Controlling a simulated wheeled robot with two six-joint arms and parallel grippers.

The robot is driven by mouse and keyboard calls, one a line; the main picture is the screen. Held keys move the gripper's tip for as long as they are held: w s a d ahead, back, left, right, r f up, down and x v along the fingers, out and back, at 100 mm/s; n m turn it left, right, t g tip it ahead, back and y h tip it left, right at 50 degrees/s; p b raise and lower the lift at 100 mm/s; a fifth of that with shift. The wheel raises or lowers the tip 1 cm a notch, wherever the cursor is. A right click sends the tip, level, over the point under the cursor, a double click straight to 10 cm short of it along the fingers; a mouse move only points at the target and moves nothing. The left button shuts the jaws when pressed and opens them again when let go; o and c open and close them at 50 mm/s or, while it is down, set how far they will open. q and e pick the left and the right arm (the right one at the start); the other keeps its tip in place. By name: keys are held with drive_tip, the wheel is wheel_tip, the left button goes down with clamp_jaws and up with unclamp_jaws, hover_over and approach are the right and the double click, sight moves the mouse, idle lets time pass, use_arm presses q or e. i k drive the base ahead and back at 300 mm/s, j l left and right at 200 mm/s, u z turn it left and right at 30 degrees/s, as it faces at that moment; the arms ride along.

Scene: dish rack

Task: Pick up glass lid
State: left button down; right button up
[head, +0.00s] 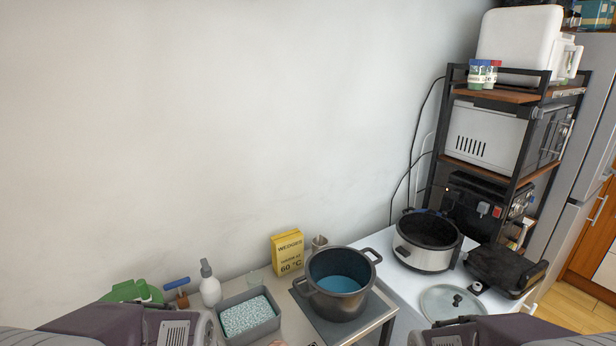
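The glass lid (436,303) lies on the white table at the lower right of the head view. It is round and clear with a pale rim and a dark knob (457,299) on top. Part of its lower edge is cut off by my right arm and the frame edge. My two arms show only as dark purple and grey links at the bottom left and bottom right corners. Neither gripper is in view.
A slow cooker (421,258) stands behind the lid, and a black grill (508,268) stands to its right. A dark pot (339,307) with blue inside sits left on a counter, near a yellow box (288,252) and a grey tub (247,318). A shelf rack (499,165) rises behind.

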sight(438, 302)
drive_tip(key=z, duration=1.25)
